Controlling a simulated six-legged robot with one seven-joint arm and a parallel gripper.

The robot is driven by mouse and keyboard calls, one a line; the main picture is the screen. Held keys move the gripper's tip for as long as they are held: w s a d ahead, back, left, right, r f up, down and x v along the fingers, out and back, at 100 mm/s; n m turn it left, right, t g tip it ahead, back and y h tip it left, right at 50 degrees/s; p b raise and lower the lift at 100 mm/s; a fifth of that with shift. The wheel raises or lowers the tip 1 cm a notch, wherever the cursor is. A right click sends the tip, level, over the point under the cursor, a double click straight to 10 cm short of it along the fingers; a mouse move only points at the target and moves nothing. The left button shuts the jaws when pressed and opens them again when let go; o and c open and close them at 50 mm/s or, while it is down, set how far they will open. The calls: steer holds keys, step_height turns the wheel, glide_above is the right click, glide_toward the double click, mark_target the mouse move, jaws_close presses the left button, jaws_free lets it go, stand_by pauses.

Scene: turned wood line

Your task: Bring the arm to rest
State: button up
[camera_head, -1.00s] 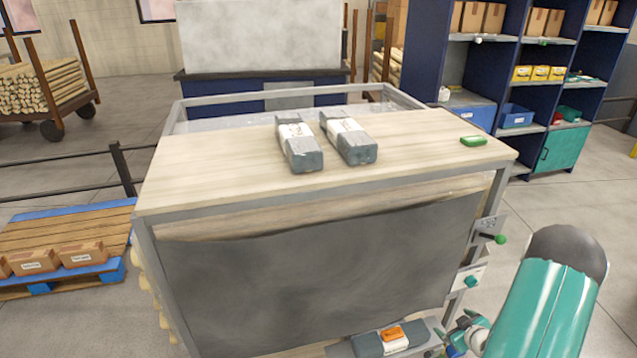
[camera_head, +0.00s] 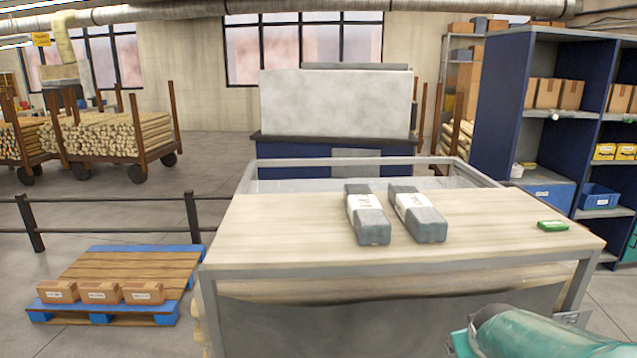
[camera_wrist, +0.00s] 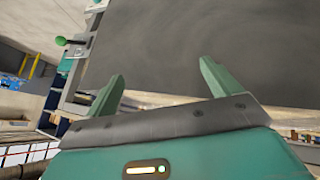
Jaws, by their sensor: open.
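My gripper (camera_wrist: 160,85) shows in the wrist view with its two green fingers spread apart and nothing between them. Beyond the fingers is the dark grey front panel (camera_wrist: 180,45) of the workbench. In the head view part of my teal arm (camera_head: 520,332) shows at the bottom right, in front of the bench's right side; the gripper itself is out of that picture. Two grey wrapped packs with white labels, a left one (camera_head: 373,228) and a right one (camera_head: 427,226), lie side by side on the wooden bench top (camera_head: 290,232).
A small green object (camera_head: 552,225) lies at the bench top's right. A blue shelf unit (camera_head: 510,100) stands at the back right. A pallet (camera_head: 135,265) with several cartons is on the floor at left, near a black rail (camera_head: 100,199). Floor between pallet and rail is clear.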

steer(key=s+a+r+y, duration=0.2)
steer(key=s+a+r, duration=0.1)
steer(key=s+a, duration=0.5)
steer(key=s+a+r+g+y, duration=0.1)
steer(key=s+a+r, duration=0.2)
steer(key=s+a, duration=0.5)
steer(key=shift+a+r+y, duration=0.2)
steer(key=shift+a+y, duration=0.2)
steer(key=shift+a, duration=0.05)
